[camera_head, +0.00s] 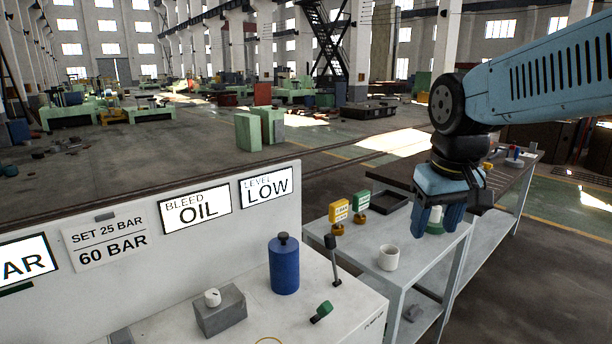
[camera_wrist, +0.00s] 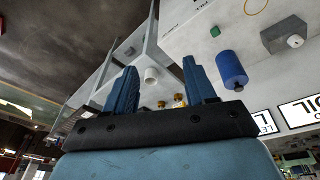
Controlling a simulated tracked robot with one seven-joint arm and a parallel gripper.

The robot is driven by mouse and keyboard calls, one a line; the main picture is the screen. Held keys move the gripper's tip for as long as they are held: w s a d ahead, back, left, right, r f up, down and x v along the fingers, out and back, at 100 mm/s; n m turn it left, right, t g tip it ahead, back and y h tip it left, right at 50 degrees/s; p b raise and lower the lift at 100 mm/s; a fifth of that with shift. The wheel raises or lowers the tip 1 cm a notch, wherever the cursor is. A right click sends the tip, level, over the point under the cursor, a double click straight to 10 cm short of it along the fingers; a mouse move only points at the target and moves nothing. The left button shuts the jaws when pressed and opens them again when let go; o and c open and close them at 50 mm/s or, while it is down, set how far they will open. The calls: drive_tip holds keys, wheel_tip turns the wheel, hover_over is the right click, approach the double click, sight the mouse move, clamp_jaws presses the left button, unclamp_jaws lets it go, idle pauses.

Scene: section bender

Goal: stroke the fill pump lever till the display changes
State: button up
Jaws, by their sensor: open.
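An upright lever with a black grip (camera_head: 333,262) stands near the back right of the grey bench top, beside a blue cylinder (camera_head: 284,265). A short green-handled lever (camera_head: 321,312) lies low in front of it. No readable label tells which is the fill pump lever. The display panel (camera_head: 265,187) reads LEVEL LOW; the one to its left (camera_head: 194,211) reads BLEED OIL. My gripper (camera_head: 438,222) is open and empty, pointing down above the side table, well right of the levers. In the wrist view, its fingers (camera_wrist: 161,66) are spread apart.
A grey side table (camera_head: 430,250) stands to the right, with a white cup (camera_head: 388,257), a dark tray (camera_head: 390,203) and yellow and green tags (camera_head: 339,211). A grey block with a white knob (camera_head: 220,312) sits left on the bench. The upright panel (camera_head: 110,215) bounds the bench's back.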

drive_tip(key=s+t, duration=0.1)
drive_tip(key=s+d+m+t, duration=0.1)
drive_tip(key=s, duration=0.1)
drive_tip(key=s+t, duration=0.1)
drive_tip(key=s, duration=0.1)
drive_tip(key=shift+d+m, duration=0.25)
drive_tip(key=shift+m, duration=0.15)
idle(0.5)
drive_tip(key=m+g+h, duration=0.5)
drive_tip(key=m, duration=0.4)
hover_over(327, 236)
drive_tip(key=a, duration=0.5)
wheel_tip(327, 236, down, 12)
drive_tip(key=x, duration=1.3)
drive_tip(key=shift+s+f, duration=0.15)
drive_tip(key=shift+f, duration=0.3)
